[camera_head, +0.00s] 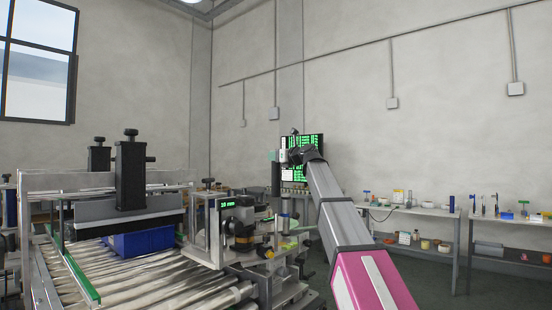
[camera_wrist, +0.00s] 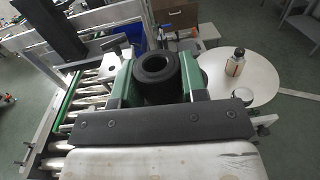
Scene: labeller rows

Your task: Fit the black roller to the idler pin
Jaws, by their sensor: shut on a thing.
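The black roller (camera_wrist: 156,70), a thick ring with an open bore, sits between the green-sided fingers of my gripper (camera_wrist: 157,82) in the wrist view. My gripper is shut on it, with the bore's end showing. The roller is near the machine's frame; I cannot tell whether it touches anything there. I cannot pick out the idler pin for sure; it may be hidden below the roller or gripper. In the head view my arm reaches toward the back, and the fingers and roller cannot be made out. The labelling machine (camera_head: 228,232) with a green display stands left of my arm.
A roller conveyor (camera_head: 150,275) carries a blue crate (camera_head: 140,243) under a black press head. Shelves with small goods (camera_head: 430,211) line the right wall.

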